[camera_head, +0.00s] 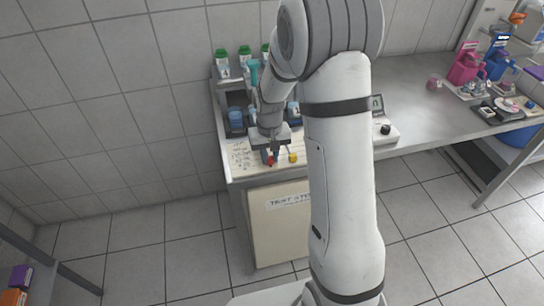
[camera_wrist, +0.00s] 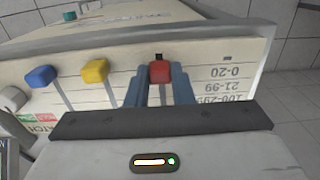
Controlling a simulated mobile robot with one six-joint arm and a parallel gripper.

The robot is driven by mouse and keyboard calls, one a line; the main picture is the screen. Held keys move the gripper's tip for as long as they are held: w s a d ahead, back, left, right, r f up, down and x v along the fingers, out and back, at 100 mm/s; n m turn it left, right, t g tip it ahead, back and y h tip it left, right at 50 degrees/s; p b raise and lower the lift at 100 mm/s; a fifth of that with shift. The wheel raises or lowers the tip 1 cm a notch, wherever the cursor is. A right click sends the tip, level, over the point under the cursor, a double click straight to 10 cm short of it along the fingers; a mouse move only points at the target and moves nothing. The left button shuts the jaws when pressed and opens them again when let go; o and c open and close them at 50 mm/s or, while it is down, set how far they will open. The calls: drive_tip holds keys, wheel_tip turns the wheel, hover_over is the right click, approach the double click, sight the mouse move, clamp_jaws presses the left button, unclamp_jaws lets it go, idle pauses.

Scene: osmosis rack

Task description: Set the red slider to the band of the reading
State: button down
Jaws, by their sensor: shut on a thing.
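The red slider (camera_wrist: 159,72) sits between the two fingers of my gripper (camera_wrist: 159,88) in the wrist view, and the gripper is shut on it. The slider is at the top end of its slot as the wrist view shows it. Beside it are printed band labels (camera_wrist: 226,85), upside down in the wrist view, reading 0-20, 21-99 and 100-299; any further rows are hidden by my gripper. In the head view the red slider (camera_head: 270,161) shows just below my gripper (camera_head: 270,150) at the board's front edge. I cannot read the meter's display (camera_head: 377,103).
A yellow slider (camera_wrist: 94,71) and a blue slider (camera_wrist: 40,76) stand on the same board (camera_wrist: 70,100), left in the wrist view. The meter (camera_head: 385,131) is right of my arm in the head view. Green-capped bottles (camera_head: 222,62) stand at the back.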

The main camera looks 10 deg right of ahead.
drive_tip(key=w, duration=0.3)
drive_tip(key=shift+w, duration=0.35)
drive_tip(key=c, duration=1.2)
unclamp_jaws()
drive_tip(key=shift+c, duration=0.2)
wheel_tip(320, 180, up, 8)
drive_tip(key=shift+b, duration=0.4)
